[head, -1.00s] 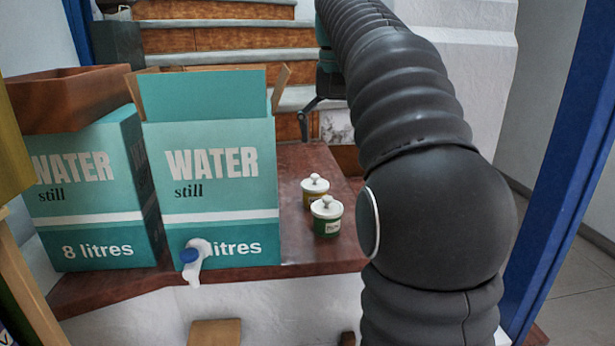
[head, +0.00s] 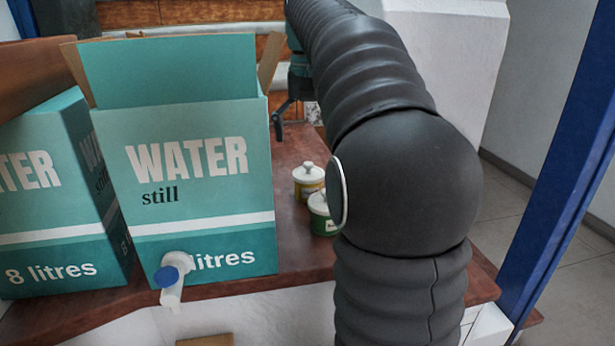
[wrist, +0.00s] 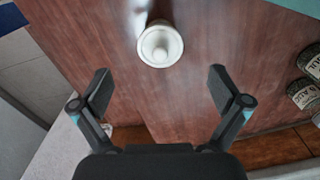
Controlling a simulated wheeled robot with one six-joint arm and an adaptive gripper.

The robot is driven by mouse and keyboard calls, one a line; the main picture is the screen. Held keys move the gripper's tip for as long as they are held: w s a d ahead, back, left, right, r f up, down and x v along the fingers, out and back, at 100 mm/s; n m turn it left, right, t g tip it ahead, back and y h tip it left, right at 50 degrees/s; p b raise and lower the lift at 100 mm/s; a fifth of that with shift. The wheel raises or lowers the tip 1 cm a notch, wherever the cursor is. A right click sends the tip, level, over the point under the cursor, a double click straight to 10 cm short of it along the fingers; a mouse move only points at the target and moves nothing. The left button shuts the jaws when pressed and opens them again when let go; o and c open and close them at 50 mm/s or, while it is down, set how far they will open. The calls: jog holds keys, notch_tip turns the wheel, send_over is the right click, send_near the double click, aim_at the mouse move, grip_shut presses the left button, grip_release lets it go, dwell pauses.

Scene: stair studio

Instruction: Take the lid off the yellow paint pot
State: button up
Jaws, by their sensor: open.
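The yellow paint pot (head: 309,182) stands upright on the red-brown wooden surface, with its white knobbed lid (head: 308,169) on. In front of it is a green pot (head: 321,216), also white-lidded and partly hidden by my arm. In the wrist view one round white lid with a knob (wrist: 160,44) shows from above, probably the yellow pot's. My gripper (wrist: 158,90) is open and empty, its fingers apart and short of that lid. In the head view one dark finger (head: 281,116) shows behind the pots; the rest is hidden by my arm.
A teal water box (head: 190,180) with open flaps and a tap (head: 171,280) stands left of the pots, another box (head: 60,190) beside it. Dark labelled items (wrist: 304,94) lie at the wrist view's right edge. A blue post (head: 560,150) stands at right.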

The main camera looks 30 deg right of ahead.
aim_at(308, 163)
jog(key=shift+w+d+f+b, duration=0.15)
jog(key=shift+f+b, duration=0.2)
jog(key=shift+f, duration=1.3)
jog(key=shift+w+f+b, duration=0.15)
jog(key=shift+f+b, duration=0.15)
jog(key=shift+f, duration=1.35)
jog(key=c, duration=1.2)
